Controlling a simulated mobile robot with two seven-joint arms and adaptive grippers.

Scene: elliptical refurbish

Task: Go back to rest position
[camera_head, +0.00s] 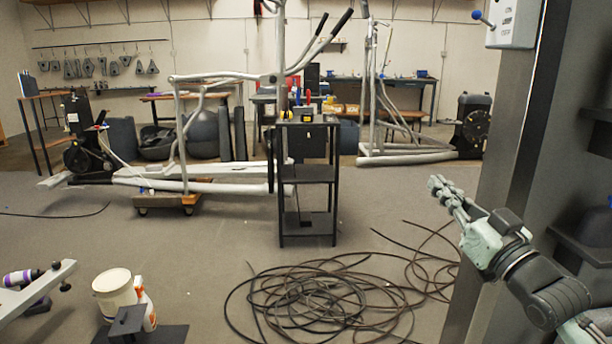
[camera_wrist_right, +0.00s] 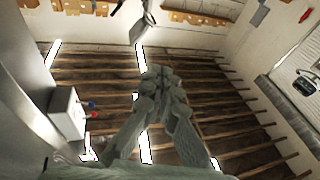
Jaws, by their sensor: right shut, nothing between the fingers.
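My right gripper (camera_head: 440,187) is raised at the right of the head view, in front of the grey pillar. Its fingers point up and to the left. In the right wrist view my right gripper (camera_wrist_right: 160,75) has its fingertips together, with nothing between them. It touches no object. My left gripper is not in view.
A grey pillar (camera_head: 500,150) stands close beside my right arm. Coiled black cable (camera_head: 315,300) lies on the floor. A black shelf cart (camera_head: 307,175) stands mid-room before an elliptical frame (camera_head: 225,187). A white bucket (camera_head: 115,292) is at the lower left. A box with knobs (camera_wrist_right: 67,115) shows in the wrist view.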

